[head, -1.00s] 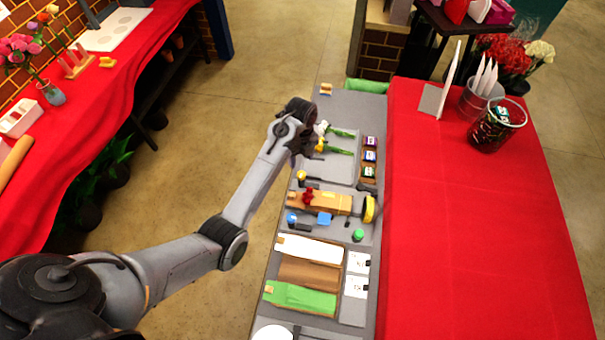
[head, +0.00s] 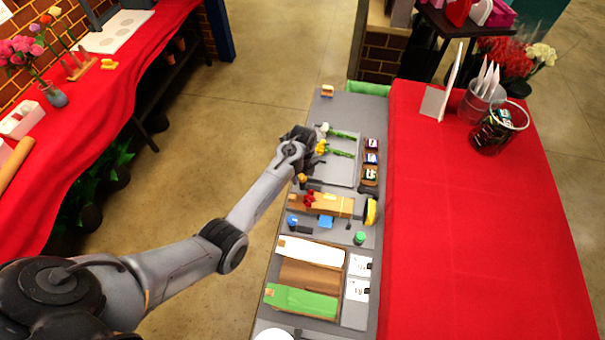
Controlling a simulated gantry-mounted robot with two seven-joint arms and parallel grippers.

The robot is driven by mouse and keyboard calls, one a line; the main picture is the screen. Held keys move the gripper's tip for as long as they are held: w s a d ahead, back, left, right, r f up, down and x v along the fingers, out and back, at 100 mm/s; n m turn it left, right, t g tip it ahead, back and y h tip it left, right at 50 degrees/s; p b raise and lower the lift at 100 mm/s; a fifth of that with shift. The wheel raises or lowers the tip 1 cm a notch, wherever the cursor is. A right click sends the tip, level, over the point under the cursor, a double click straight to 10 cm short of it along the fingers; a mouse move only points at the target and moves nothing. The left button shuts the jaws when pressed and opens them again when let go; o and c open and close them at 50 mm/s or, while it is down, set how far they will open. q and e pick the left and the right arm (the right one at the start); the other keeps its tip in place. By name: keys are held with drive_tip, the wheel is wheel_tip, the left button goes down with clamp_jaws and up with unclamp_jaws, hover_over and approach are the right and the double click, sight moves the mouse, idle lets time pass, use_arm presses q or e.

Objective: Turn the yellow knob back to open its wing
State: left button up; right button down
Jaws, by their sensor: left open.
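The small yellow knob (head: 302,179) is on the left side of the grey station, above the tan bouquet wrap. A short dark bar (head: 313,187) lies just right of it. My left gripper (head: 309,163) is open, just above the yellow knob in the picture; its fingers are partly hidden behind the dark wrist, and I cannot tell whether they touch the knob. I cannot clearly tell the position of the yellow knob's wing. My right gripper is not in view.
Flowers with green stems (head: 342,152) lie in the tray beside my gripper. The red table (head: 455,230) is mostly clear.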

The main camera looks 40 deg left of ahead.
use_arm(q)
drive_tip(key=c, duration=1)
drive_tip(key=shift+c, duration=0.2)
drive_tip(key=n+p, duration=0.2)
drive_tip(key=p, duration=0.1)
drive_tip(key=shift+r+n, duration=0.2)
drive_tip(key=shift+n, duration=0.2)
drive_tip(key=n+p, duration=0.2)
drive_tip(key=n, duration=0.2)
drive_tip(key=shift+n+p, duration=0.3)
drive_tip(key=shift+p, duration=0.05)
drive_tip(key=n+p, duration=0.2)
drive_tip(key=n, duration=0.3)
drive_tip(key=shift+f, duration=0.1)
drive_tip(key=n+p, duration=0.1)
drive_tip(key=n, duration=0.5)
drive_tip(key=shift+f, duration=0.1)
